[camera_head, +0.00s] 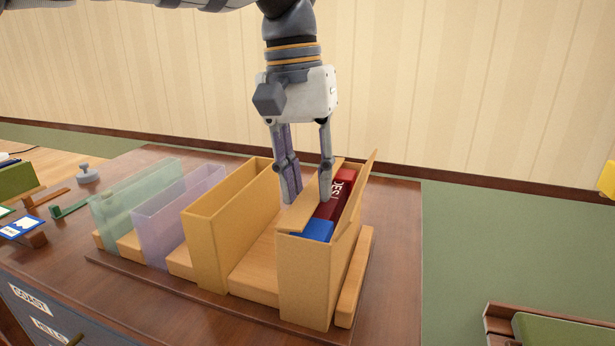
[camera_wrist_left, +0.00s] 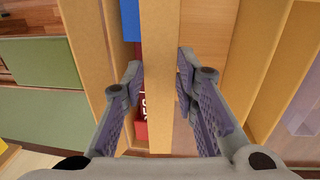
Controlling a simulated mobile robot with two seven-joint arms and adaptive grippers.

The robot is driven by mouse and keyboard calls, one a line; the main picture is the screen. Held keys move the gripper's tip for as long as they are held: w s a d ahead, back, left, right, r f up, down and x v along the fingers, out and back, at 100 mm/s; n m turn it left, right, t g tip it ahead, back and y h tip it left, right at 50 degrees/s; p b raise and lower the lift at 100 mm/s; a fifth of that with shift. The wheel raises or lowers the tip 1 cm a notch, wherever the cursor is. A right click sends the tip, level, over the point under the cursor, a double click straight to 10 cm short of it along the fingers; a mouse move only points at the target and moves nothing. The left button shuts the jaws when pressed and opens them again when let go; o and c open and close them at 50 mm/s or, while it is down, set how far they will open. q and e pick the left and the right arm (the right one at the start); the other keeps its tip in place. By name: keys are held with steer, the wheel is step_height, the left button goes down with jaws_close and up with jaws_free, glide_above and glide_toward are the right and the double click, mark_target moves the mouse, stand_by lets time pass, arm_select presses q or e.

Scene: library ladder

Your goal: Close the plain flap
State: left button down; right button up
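A tan box (camera_head: 305,285) stands at the right end of a row on the dark desk. A red book (camera_head: 340,192) and a blue book (camera_head: 318,229) sit inside it. Its left flap (camera_head: 300,214) lies low over part of the opening; its right flap (camera_head: 358,205) stands up, leaning outward. I see no marking on either flap. My left gripper (camera_head: 308,194) points down over the left flap, open. In the left wrist view its fingers (camera_wrist_left: 160,65) stand apart on either side of that flap (camera_wrist_left: 159,100). Whether they touch it is unclear.
Left of the box stand another tan box (camera_head: 217,235), a translucent purple holder (camera_head: 180,215) and a translucent green holder (camera_head: 135,200). A stamp (camera_head: 87,174) and cards lie further left. A wall is behind; a green-topped piece (camera_head: 565,333) is lower right.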

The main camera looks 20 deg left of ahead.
mark_target(312, 196)
arm_select(q)
steer(key=shift+d+f+y, duration=0.1)
steer(key=shift+d+y, duration=0.2)
steer(key=shift+y, duration=0.4)
steer(key=shift+a, duration=0.1)
steer(key=c, duration=1.2)
jaws_free()
steer(key=shift+c, duration=0.2)
step_height(312, 196, up, 12)
